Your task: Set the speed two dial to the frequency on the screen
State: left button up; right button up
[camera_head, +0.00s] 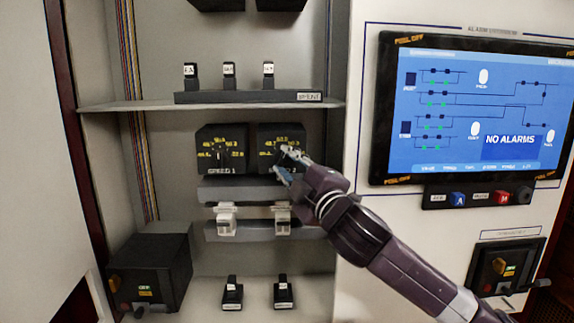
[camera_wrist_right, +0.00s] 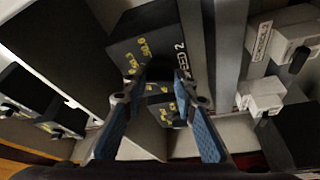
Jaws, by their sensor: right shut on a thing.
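The black SPEED 2 dial box (camera_head: 268,131) with yellow numbers stands on the right of the pair inside the cabinet; it also shows in the right wrist view (camera_wrist_right: 135,52). My right gripper (camera_head: 281,161) is at its front face, shut on the dial's knob, with the blue-padded fingers on either side in the right wrist view (camera_wrist_right: 161,88). The fingers hide the knob, so I cannot tell its setting. The screen (camera_head: 440,150) at the right shows a blue diagram and "NO ALARMS"; its small figures are unreadable. My left gripper is not in view.
The SPEED 1 dial box (camera_head: 222,131) stands close on the left. A shelf (camera_head: 130,106) with several small switches runs above, and white breakers (camera_head: 227,219) sit below. Buttons (camera_head: 458,199) lie under the screen. A black box (camera_head: 150,262) stands at lower left.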

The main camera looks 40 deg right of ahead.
jog(key=shift+f+m+h+b, duration=0.35)
jog(key=shift+m+h+b, duration=0.05)
jog(key=shift+m+b, duration=0.55)
jog(key=m+h+b, duration=0.1)
jog(key=m+b, duration=0.1)
jog(key=m, duration=0.1)
jog(key=shift+a+f+t, duration=0.15)
jog(key=shift+t, duration=0.25)
jog(key=m+h+b, duration=0.2)
jog(key=m, duration=0.3)
jog(key=shift+w+a, duration=0.1)
jog(key=shift+w, duration=0.05)
jog(key=shift+m+h+b, duration=1.25)
jog(key=shift+m+h, duration=0.25)
jog(key=shift+m, duration=1.15)
